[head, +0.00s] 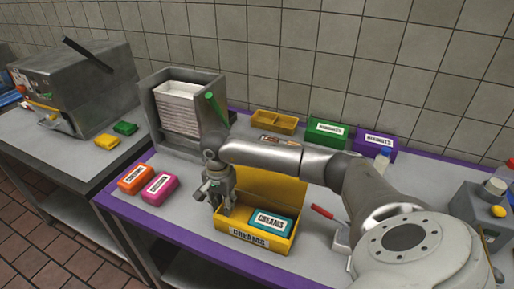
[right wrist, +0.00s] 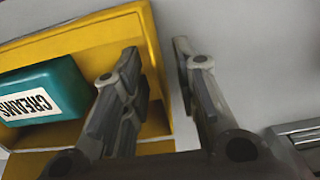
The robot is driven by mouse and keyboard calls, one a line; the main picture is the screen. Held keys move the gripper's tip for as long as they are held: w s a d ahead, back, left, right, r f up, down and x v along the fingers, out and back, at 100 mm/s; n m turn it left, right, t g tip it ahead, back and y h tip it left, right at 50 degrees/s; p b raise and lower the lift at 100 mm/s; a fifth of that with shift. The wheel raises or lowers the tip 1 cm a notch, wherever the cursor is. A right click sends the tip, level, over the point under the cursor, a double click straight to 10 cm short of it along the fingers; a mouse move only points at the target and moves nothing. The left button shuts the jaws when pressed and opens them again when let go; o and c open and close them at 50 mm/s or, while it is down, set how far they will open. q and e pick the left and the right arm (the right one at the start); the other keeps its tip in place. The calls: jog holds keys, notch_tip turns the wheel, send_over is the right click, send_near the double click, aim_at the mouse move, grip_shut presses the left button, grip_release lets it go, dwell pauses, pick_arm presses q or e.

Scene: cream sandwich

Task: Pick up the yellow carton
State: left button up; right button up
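The yellow carton (head: 282,245), labelled CREAMS, stands open on the table with its back flap raised. A teal pack (head: 270,221) labelled CREAMS lies inside it, at the right. My right gripper (head: 222,208) points down at the carton's left end. In the right wrist view the carton (right wrist: 147,40) and teal pack (right wrist: 30,92) show at the left. There my right gripper (right wrist: 158,75) has its fingers apart, one over the carton's inside and one beyond its wall, with the wall's edge between them. Contact cannot be told. My left gripper is not in view.
Orange (head: 135,179) and magenta (head: 160,188) packs lie left of the carton. A grey holder (head: 152,110) with a white stack stands behind. A yellow tray (head: 274,122), a green box (head: 326,133) and a purple box (head: 376,145) stand along the wall. A red-handled tool (head: 322,212) lies right.

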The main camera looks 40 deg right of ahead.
jog(key=shift+f, duration=0.45)
grip_shut()
jog(key=shift+r, duration=0.15)
